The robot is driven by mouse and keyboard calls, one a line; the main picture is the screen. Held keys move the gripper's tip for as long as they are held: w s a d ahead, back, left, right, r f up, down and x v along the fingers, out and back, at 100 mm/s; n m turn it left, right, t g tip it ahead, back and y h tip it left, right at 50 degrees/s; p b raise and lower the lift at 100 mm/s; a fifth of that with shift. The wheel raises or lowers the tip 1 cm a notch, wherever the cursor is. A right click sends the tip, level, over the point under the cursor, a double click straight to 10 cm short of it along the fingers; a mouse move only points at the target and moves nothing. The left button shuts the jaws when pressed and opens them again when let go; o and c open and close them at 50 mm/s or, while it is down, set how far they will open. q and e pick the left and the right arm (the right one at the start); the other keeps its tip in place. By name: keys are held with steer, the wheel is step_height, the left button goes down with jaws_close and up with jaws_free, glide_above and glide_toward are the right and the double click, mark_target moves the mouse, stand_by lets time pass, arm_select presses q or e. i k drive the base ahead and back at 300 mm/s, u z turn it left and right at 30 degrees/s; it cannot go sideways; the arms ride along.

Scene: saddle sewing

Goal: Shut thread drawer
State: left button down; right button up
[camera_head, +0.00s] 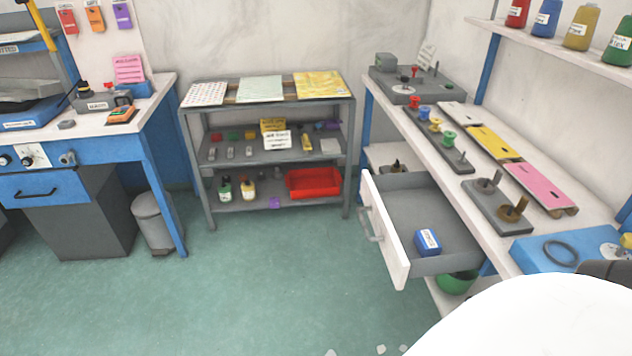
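The thread drawer (386,239) is pulled well out from under the white bench on the right. It has a white front panel, a grey handle (366,225) facing left, and a grey inside. A small blue box (427,241) with a white label lies on its floor near the front right. Neither of my grippers shows in the head view, so I cannot see how they stand.
The white bench (541,222) carries thread spools, coloured cards and a blue tray. A green bowl (456,281) sits below the drawer. A grey shelf unit (267,149) stands at the back. The green floor (290,270) left of the drawer is clear.

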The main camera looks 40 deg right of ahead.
mark_target(397, 205)
steer(key=i, duration=0.45)
steer(key=z, duration=2.25)
steer(key=i, duration=0.5)
steer(key=z, duration=0.05)
